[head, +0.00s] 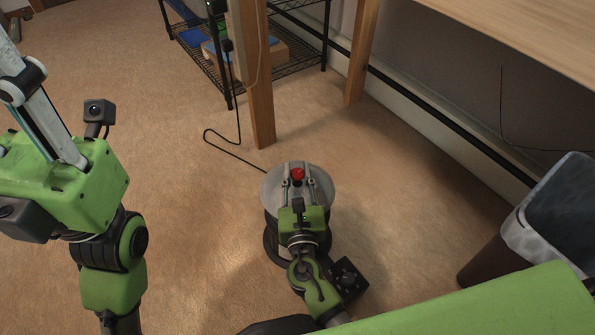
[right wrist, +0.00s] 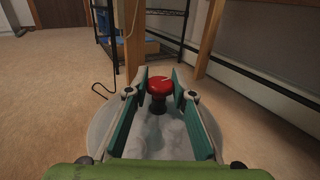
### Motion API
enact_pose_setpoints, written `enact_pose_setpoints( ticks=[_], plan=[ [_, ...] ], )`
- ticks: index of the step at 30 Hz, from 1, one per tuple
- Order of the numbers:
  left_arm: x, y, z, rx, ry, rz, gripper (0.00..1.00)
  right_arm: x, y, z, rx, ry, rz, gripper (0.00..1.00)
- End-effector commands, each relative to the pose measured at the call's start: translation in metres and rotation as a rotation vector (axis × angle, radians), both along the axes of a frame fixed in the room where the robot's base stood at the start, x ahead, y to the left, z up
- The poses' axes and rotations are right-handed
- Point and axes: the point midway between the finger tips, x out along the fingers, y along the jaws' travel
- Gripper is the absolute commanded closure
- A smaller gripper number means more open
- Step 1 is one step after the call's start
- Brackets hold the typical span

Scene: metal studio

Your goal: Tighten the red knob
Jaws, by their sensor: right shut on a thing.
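The red knob (head: 297,174) is round and stands on a dark stem on top of a pale, round-topped canister (head: 325,185) on the floor. My right gripper (head: 299,182) reaches over the canister and is shut on the knob, with a finger on each side. In the right wrist view the knob (right wrist: 159,86) sits between the teal-lined fingers of the right gripper (right wrist: 160,88); a thin light mark shows on its top. My left gripper (head: 42,115) is raised at the left, well away from the canister. Its finger opening cannot be made out.
A black wire shelf (head: 225,75) with boxes stands at the back. Wooden posts (head: 253,90) rise behind the canister, and a black cord (head: 232,137) runs to it. A lined bin (head: 548,225) stands at the right. The floor left of the canister is clear.

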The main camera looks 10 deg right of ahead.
Motion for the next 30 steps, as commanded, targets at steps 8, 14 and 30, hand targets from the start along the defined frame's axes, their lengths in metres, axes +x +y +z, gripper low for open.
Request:
enact_pose_setpoints(
  ticks=[8,14,30],
  plan=[
    [0.0000,-0.0001,0.0000,0.000,0.001,0.000,0.60,-0.0001,-0.0002,-0.0011,0.001,0.002,-0.037,0.98],
    [-0.0001,-0.0001,0.0000,0.000,0.000,-0.001,0.60,0.0000,-0.0004,-0.0010,0.001,0.002,-0.038,0.98],
    [0.0014,0.0002,-0.0013,0.000,0.005,0.001,0.60,-0.0005,-0.0002,-0.0003,0.001,0.000,-0.037,0.59]
  ],
)
